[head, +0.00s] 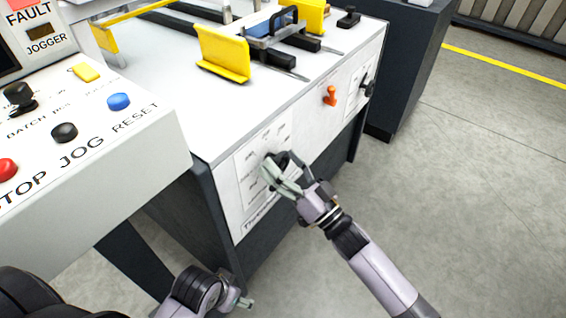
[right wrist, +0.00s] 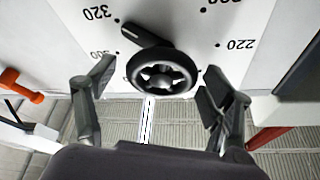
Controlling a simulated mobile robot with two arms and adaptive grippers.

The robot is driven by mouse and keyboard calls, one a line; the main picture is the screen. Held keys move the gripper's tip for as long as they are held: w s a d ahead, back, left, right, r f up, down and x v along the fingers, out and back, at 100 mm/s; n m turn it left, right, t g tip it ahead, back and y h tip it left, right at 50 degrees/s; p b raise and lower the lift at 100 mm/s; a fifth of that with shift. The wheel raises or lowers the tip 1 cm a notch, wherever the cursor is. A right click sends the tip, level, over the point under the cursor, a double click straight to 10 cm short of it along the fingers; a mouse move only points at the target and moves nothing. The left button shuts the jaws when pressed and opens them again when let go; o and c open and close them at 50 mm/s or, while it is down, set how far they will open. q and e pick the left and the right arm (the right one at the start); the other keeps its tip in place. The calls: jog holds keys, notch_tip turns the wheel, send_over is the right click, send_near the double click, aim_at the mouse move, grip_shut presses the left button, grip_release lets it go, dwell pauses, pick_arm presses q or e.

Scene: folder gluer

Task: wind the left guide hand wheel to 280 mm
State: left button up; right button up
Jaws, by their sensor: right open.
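The left guide hand wheel (right wrist: 162,72) is a black rimmed wheel with a light hub in the right wrist view. A black arm (right wrist: 146,36) sticks out from it to the upper left, its end close to the dot by 320. The dial plate (right wrist: 190,22) around it carries numbers, with 220 to the right. My right gripper (right wrist: 158,80) is open, its fingers on either side of the wheel, apart from its rim. In the head view my right gripper (head: 281,166) largely covers the wheel at the machine's front panel. Part of my left gripper (head: 240,302) shows low in the head view.
An orange handle (head: 330,95) and a black knob (head: 367,86) sit further right on the front panel. The control box (head: 90,150) with buttons stands at the left. Yellow guides (head: 224,54) stand on the machine top. The floor (head: 470,180) at right is clear.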

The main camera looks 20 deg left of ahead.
jog(key=c, duration=1.2)
jog(key=shift+o, duration=0.2)
